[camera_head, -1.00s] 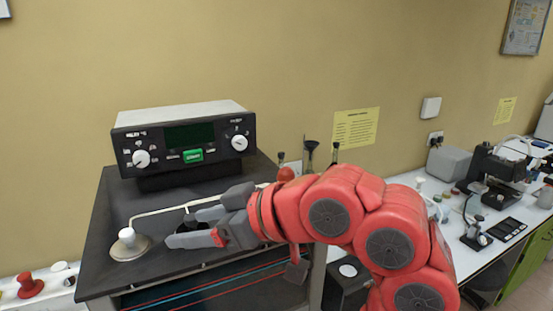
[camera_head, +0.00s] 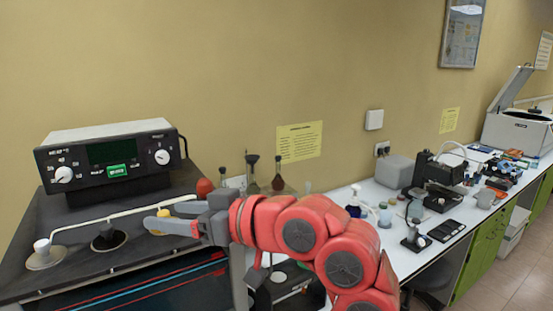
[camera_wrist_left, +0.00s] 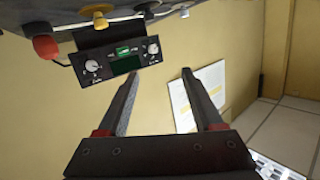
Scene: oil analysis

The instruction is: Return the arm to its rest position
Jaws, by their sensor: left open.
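My left arm (camera_head: 300,237) is red and reaches in from the lower right in the head view. Its grey gripper (camera_head: 152,216) is above the right part of the black-topped unit (camera_head: 40,205), fingers pointing left. The fingers are apart and empty; the left wrist view also shows the open gripper (camera_wrist_left: 158,75) with nothing between its tips. A yellow knob (camera_head: 163,214) shows behind the fingers and, in the wrist view, apart from them at the top (camera_wrist_left: 100,18). My right gripper is in neither view.
A control box (camera_head: 110,155) with dials stands at the back of the unit. A white-topped knob (camera_head: 43,250) and a black knob (camera_head: 108,237) stand in front. Flasks (camera_head: 252,170) are behind my arm. A white bench (camera_head: 375,195) with instruments runs right.

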